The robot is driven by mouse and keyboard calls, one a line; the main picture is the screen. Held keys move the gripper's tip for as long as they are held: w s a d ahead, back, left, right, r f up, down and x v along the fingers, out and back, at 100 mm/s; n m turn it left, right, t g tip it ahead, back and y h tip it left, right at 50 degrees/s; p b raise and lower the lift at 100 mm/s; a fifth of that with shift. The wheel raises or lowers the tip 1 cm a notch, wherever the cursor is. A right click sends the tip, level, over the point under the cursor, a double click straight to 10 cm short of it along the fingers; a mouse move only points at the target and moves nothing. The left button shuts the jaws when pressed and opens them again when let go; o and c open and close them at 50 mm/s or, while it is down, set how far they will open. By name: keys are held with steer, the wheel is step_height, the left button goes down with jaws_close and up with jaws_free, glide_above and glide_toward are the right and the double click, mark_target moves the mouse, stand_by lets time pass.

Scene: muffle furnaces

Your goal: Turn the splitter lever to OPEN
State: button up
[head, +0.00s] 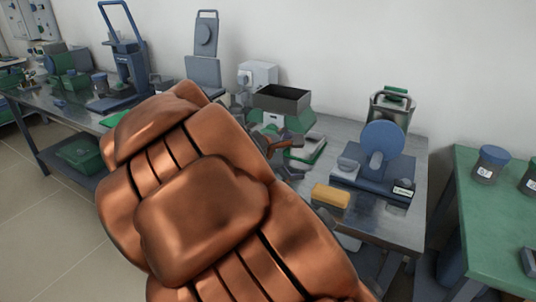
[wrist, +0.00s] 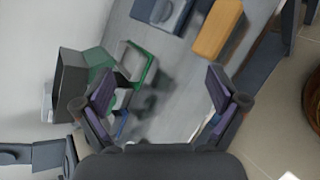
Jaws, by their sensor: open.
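What looks like the splitter (head: 283,99), a dark open-topped box on a green body, stands near the wall on the steel bench. In the wrist view, its dark box (wrist: 70,92) is at the left, beyond my left finger. I cannot make out its lever or the lever's position; part of its front is behind my arm and gripper. My gripper (wrist: 161,84) is open, its two fingers wide apart with nothing between them but the bench top below. In the head view, my gripper (head: 290,155) is partly hidden by my copper-coloured arm, in front of the splitter.
A green-edged tray (head: 307,148) lies by the splitter. A yellow block (head: 331,196) and a blue device with a round disc (head: 384,143) are to the right. A green table (head: 491,215) with jars stands further right. A blue press (head: 124,62) is at the left.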

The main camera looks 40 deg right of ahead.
steer(key=w+d+f+n+t+h+b, duration=0.1)
steer(key=w+d+f+n+t+b, duration=0.1)
steer(key=w, duration=0.4)
steer(key=w+d+f+n+t+h+b, duration=0.2)
steer(key=w+f+n+b, duration=0.1)
steer(key=w+n+b, duration=0.2)
steer(key=w+d+f+n+t+h+b, duration=0.2)
steer(key=w+f+n+b, duration=0.1)
steer(key=w+n, duration=0.4)
steer(key=shift+w+f+b, duration=0.2)
steer(key=shift+w+b, duration=0.2)
steer(key=shift+w, duration=0.15)
steer(key=shift+w+f+b, duration=0.15)
steer(key=shift+w+b, duration=0.2)
steer(key=shift+w, duration=0.2)
steer(key=shift+w+d+f+n, duration=0.1)
steer(key=shift+w+d+n, duration=0.05)
steer(key=shift+w+n, duration=0.15)
steer(key=b+x, duration=0.1)
steer(key=x, duration=0.5)
steer(key=shift+w+d, duration=0.2)
steer(key=shift+d, duration=0.5)
steer(key=c, duration=1.1)
